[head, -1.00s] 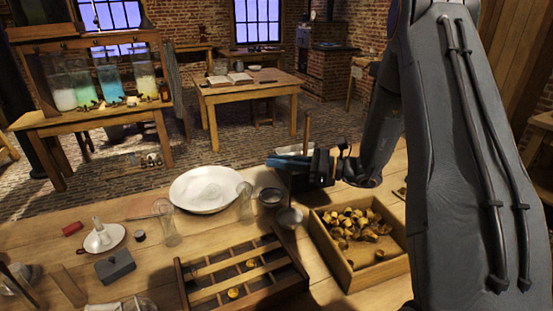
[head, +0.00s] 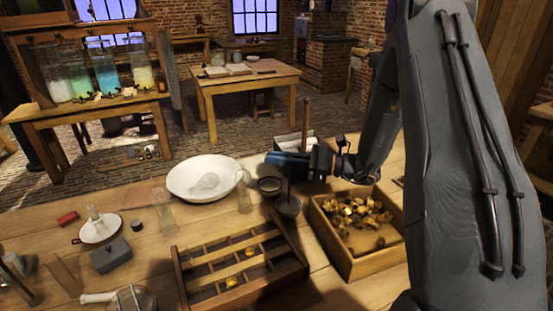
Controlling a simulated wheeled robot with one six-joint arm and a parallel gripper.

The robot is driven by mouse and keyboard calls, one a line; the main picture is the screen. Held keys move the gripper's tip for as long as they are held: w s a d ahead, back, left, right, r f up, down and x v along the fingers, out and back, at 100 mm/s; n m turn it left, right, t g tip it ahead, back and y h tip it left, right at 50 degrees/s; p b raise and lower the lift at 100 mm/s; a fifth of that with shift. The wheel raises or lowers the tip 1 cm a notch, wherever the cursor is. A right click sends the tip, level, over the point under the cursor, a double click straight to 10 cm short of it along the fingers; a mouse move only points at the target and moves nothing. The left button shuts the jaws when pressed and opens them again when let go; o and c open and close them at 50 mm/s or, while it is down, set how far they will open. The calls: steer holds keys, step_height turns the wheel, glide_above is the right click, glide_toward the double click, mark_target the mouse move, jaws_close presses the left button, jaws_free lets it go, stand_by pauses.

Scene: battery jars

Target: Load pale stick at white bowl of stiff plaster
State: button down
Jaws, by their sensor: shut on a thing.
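The white bowl (head: 181,182) stands at the back of the bench, left of my gripper, with a pale mound inside. My gripper (head: 290,162) is at the right of it, above two small dark bowls (head: 270,186). It is shut, and a thin stick (head: 289,186), dark in the shade, reaches down from it towards the nearer small bowl (head: 288,207). I cannot tell whether the stick touches that bowl, or make out its true colour. An upright brown rod (head: 306,115) shows behind the gripper; its foot is hidden.
A wooden box of brass-coloured pieces (head: 345,262) stands below right of my gripper. A slatted wooden rack (head: 183,282) lies in front. Clear glasses (head: 244,195) stand close to the white bowl.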

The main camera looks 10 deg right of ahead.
steer(key=shift+f, duration=0.65)
stand_by(1.4)
steer(key=shift+r, duration=0.1)
step_height(320, 180, up, 7)
steer(key=p, duration=0.4)
stand_by(0.5)
steer(key=shift+a, duration=0.1)
